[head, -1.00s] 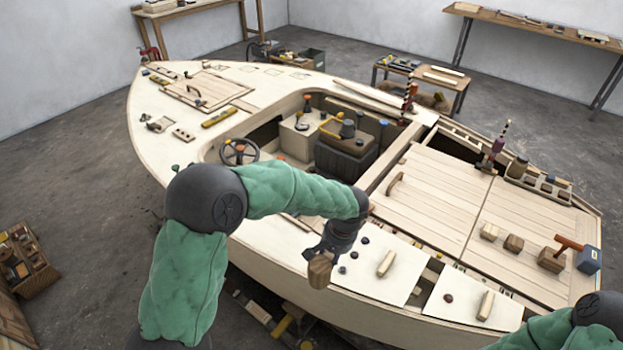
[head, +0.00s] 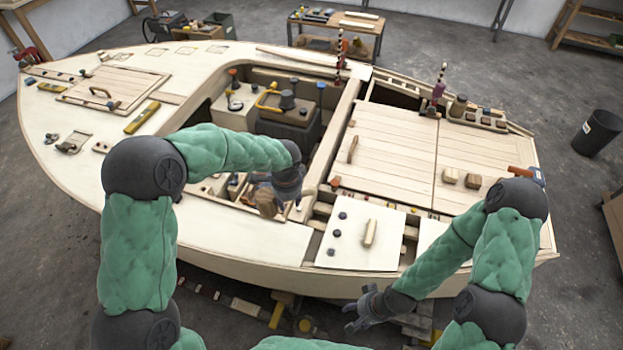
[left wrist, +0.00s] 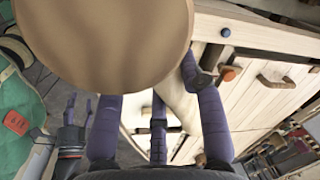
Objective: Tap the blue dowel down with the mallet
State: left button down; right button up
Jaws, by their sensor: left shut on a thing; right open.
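My left gripper (head: 281,190) is shut on the mallet. The mallet's brown wooden head (head: 265,203) hangs over the near side of the cockpit opening. The head's round face (left wrist: 105,40) fills the upper left of the left wrist view, and the handle is mostly hidden. A blue round end, seemingly the blue dowel (left wrist: 225,32), shows on pale wood right of the mallet head, apart from it. I cannot single it out in the head view. My right gripper (head: 368,308) is open and empty, low beside the near hull side; it also shows in the left wrist view (left wrist: 73,125).
A pale panel (head: 358,236) with dark knobs and a wooden handle lies right of the mallet. Planked hatches (head: 385,160) lie behind it, with wooden blocks on the right one. The cockpit holds a dark box (head: 290,125).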

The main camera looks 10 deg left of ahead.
pick_arm(q)
jog(key=m, duration=0.1)
jog(key=w+d+m, duration=0.1)
jog(key=m, duration=0.1)
jog(key=w+m+p, duration=0.1)
jog(key=shift+w+d+m+h, duration=0.2)
jog(key=shift+d+m+h, duration=0.1)
jog(key=shift+h, duration=0.1)
jog(key=w+d+f+m+g+h+p, duration=0.15)
jog(key=w+d+m+p, duration=0.35)
jog(key=m, duration=0.9)
jog(key=shift+w+a+f+b, duration=0.15)
jog(key=shift+w+f+b, duration=0.1)
jog(key=shift+f+b, duration=0.55)
jog(key=shift+w+a+f+b, duration=0.1)
jog(key=shift+w+f+b, duration=0.1)
jog(key=shift+f+b, duration=0.65)
jog(key=shift+w+a+f+b, duration=0.15)
jog(key=shift+w+f+b, duration=0.1)
jog(key=shift+f+b, duration=0.55)
jog(key=shift+f, duration=0.15)
